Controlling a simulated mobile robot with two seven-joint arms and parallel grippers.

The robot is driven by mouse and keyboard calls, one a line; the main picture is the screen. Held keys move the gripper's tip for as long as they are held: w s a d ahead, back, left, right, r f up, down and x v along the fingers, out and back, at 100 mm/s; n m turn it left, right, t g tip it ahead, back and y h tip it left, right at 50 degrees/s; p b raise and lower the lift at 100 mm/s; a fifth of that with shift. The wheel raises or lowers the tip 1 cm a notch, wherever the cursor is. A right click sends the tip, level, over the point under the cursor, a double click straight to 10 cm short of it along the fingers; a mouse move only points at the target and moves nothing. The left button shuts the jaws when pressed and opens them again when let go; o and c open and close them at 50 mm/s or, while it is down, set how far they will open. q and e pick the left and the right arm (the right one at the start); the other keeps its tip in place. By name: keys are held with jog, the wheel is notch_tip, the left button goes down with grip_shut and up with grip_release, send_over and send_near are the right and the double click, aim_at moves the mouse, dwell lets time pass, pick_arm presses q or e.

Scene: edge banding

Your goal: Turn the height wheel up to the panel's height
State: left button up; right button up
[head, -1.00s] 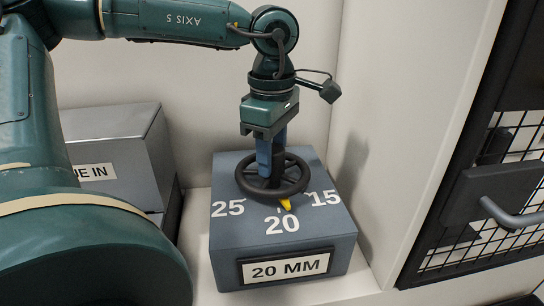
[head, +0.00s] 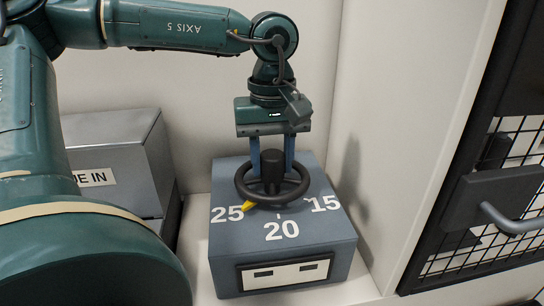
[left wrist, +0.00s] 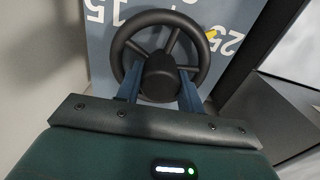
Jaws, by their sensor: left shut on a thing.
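The black height wheel (head: 250,190) sits on top of a blue-grey box (head: 225,262) marked 25, 20 and 15. Its yellow pointer (head: 249,206) lies beside the 25, a little toward the 20. The box's front display (head: 284,274) shows only two dark bars, no readable number. My left gripper (head: 272,170) comes down from above, shut on the wheel's hub with one blue finger on each side. The wheel (left wrist: 201,48) and yellow pointer (left wrist: 211,34) also show in the left wrist view. No panel is identifiable, and my right gripper is not in view.
A grey box (head: 112,135) with a partly hidden label ending in "E IN" stands at the left. A dark mesh door (head: 510,150) with a handle (head: 515,218) is at the right. A pale wall stands close behind and beside the wheel box.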

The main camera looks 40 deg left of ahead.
aim_at(272, 154)
pick_arm(q)
jog(key=shift+m, duration=1.5)
jog(key=o, duration=1)
notch_tip(272, 154, up, 13)
jog(key=shift+r+p, duration=0.1)
jog(key=shift+p, duration=0.25)
jog(key=shift+s, duration=0.1)
